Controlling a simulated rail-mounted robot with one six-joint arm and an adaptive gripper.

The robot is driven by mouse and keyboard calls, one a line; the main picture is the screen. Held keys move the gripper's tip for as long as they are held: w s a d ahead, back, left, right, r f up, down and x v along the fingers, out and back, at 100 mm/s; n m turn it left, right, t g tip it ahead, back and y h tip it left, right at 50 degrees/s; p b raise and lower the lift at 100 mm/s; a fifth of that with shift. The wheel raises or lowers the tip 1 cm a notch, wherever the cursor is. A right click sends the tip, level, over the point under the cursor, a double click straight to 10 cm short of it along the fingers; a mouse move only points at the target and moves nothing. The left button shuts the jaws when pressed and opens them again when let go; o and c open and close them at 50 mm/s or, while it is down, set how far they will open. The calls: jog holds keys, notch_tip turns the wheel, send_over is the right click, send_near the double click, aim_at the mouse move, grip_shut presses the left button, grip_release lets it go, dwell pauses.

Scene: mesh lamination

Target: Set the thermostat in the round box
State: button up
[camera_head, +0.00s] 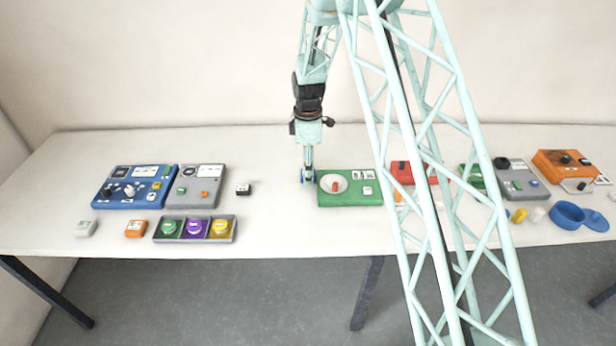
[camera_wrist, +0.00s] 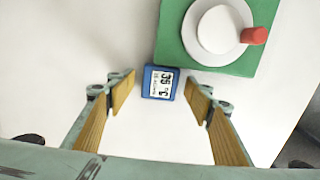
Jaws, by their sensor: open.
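The thermostat (camera_wrist: 161,82) is a small blue block with a white display reading about 35 °C. It stands on the table between the fingers of my gripper in the wrist view, with a gap on each side. My gripper (camera_head: 308,165) is open and points down over it, left of the green panel. In the head view the thermostat shows only as bits of blue at the fingertips. The round box (camera_head: 567,215) is blue and open, at the far right of the table. A blue round lid (camera_head: 597,221) lies beside it.
The green panel (camera_head: 350,198) with a white dial and red knob is close on the right. My arm's lattice hides part of the table. Small yellow and white pieces stand near the round box.

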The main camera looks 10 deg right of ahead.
jog(key=c, duration=1)
jog(key=shift+r, duration=0.15)
jog(key=shift+c, duration=0.2)
jog(key=shift+r, duration=1.7)
jog(key=s, duration=0.5)
jog(key=s+r, duration=0.1)
jog(key=s, duration=1)
jog(key=shift+r, duration=0.15)
jog(key=shift+w, duration=0.1)
